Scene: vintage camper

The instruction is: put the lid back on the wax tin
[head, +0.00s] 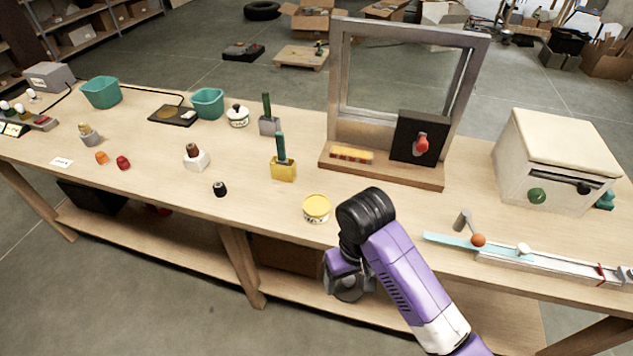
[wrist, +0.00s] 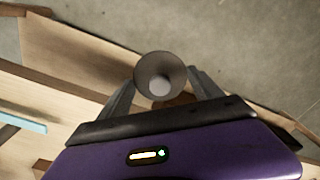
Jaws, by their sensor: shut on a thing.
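A short round tin (head: 316,214) with a pale, marked side and a yellow top stands near the front edge of the bench. I take it for the wax tin; its top could be bare wax. My gripper (head: 347,284) is in front of the bench edge, lower right of the tin and apart from it. It is shut on a round grey lid-like piece (head: 349,291). In the wrist view this piece (wrist: 160,78) shows a round rim and a paler centre between the fingers. The tin is not recognisable in the wrist view.
A white pot with a dark knob (head: 237,117) stands farther back. A yellow block with a green-handled tool (head: 284,172) is behind the tin. A framed stand (head: 380,175) and a pale rail (head: 530,262) are to the right.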

